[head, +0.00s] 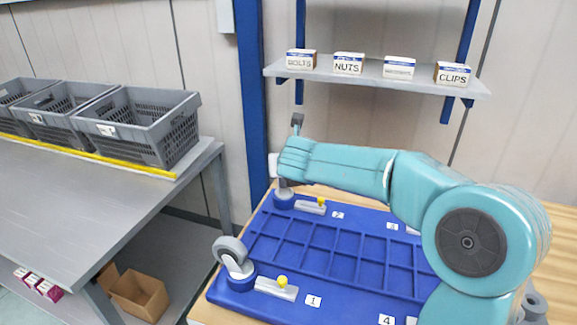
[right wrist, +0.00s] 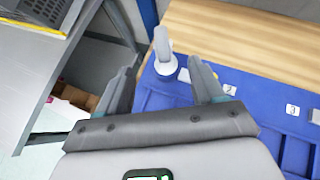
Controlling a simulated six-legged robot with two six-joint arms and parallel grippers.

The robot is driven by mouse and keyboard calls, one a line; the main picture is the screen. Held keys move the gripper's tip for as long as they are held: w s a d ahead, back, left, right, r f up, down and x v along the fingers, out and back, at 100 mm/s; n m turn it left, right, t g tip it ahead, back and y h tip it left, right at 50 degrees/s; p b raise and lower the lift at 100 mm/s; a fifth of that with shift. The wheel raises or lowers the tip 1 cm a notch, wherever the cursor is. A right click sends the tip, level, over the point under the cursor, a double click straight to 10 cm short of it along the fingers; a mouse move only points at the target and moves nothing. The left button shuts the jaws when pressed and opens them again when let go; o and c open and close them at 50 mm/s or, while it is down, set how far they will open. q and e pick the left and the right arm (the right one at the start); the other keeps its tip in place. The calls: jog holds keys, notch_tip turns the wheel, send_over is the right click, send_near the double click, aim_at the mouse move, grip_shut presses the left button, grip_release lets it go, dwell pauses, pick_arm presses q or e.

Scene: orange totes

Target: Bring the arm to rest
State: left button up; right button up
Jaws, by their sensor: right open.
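My right arm (head: 345,170) comes in from the right in the head view and reaches left over the blue board, bent at the large round joint. Its gripper is mostly hidden behind the wrist in that view. In the right wrist view my right gripper (right wrist: 165,82) is open, with two grey fingers spread apart and nothing between them. A grey upright fitting (right wrist: 163,50) on the blue board shows beyond the gap between the fingers. My left gripper is not in view.
The blue board (head: 310,250) has a grid of compartments, numbered labels and caster-like fittings (head: 232,258) beside yellow-knobbed clamps (head: 280,285). A shelf (head: 375,78) with small labelled boxes is behind. A grey table (head: 90,190) with grey crates (head: 140,125) stands left. A cardboard box (head: 138,293) sits below.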

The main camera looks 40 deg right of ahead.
jog(key=shift+v, duration=0.9)
